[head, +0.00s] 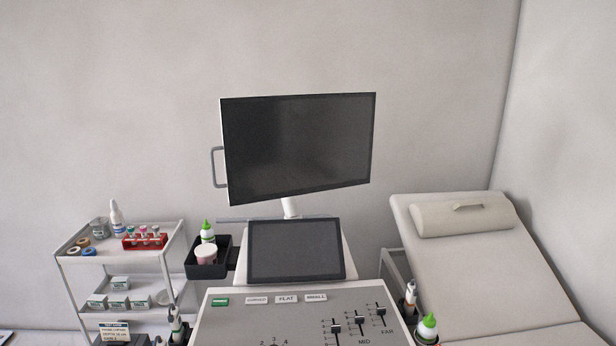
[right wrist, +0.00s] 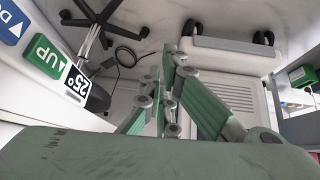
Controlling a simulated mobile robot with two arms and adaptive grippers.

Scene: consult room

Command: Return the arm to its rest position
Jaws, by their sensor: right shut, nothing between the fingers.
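My right gripper (right wrist: 168,78) shows in the right wrist view. Its green and grey fingers are together at the tips, and nothing is between them. It points down past the side of a white unit toward the floor and touches nothing that I can see. Neither of my arms shows in the head view, and my left gripper is in neither view.
The ultrasound console (head: 290,325) with a dark monitor (head: 298,148) stands ahead. A white trolley (head: 115,257) is at left, an exam couch (head: 480,270) at right. The right wrist view shows a green UP label (right wrist: 44,55) and a black wheeled base (right wrist: 92,28).

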